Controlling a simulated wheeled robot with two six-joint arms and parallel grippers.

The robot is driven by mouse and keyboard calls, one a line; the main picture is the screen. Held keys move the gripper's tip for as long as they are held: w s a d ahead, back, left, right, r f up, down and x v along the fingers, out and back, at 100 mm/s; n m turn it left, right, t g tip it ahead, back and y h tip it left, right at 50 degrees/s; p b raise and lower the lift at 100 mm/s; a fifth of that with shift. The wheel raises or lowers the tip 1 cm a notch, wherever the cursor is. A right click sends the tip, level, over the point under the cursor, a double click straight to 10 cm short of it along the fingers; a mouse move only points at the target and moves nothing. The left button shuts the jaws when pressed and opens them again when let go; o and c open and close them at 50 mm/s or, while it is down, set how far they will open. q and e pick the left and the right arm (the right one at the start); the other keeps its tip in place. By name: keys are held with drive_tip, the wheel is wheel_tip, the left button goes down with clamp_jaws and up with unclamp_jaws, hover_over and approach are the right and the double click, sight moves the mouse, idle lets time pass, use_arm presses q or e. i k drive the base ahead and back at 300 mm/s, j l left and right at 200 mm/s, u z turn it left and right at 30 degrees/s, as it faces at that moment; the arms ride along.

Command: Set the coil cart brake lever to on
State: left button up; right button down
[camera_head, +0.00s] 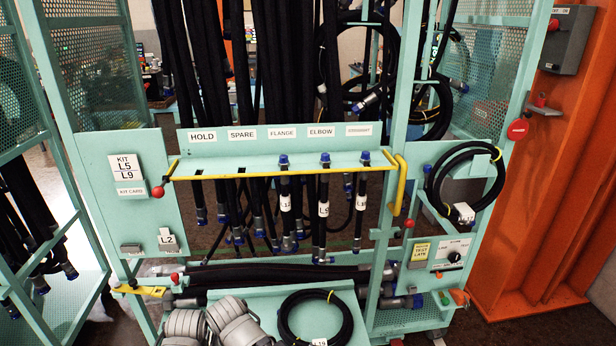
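A teal cart frame (155,228) stands in front of me. No label in view clearly names a brake lever. At the lower right is a small orange lever-like part (459,297). I cannot tell which of these is the brake lever, or its setting. Neither of my grippers is in view.
A yellow bar (250,176) crosses the rack, with hoses hanging behind and below it. Coiled black hoses hang at right (434,190) and lie on the low teal shelf (262,302). Grey ribbed cylinders (232,322) are at bottom left. An orange column (545,220) stands at right.

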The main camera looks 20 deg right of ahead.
sight(409, 223)
drive_tip(key=k+l, duration=0.1)
drive_tip(key=l, duration=0.4)
drive_tip(key=k+l+u, duration=0.1)
drive_tip(key=l, duration=0.35)
drive_tip(key=k+l, duration=0.1)
drive_tip(key=l, duration=0.4)
drive_tip(key=k+l+u, duration=0.1)
drive_tip(key=l, duration=0.35)
drive_tip(key=k+l+u, duration=0.1)
drive_tip(key=l, duration=0.35)
drive_tip(key=k+l, duration=0.2)
drive_tip(key=l, duration=0.25)
drive_tip(key=k+l+u, duration=0.1)
drive_tip(key=l, duration=0.35)
drive_tip(key=k+l, duration=0.2)
drive_tip(key=l, duration=0.25)
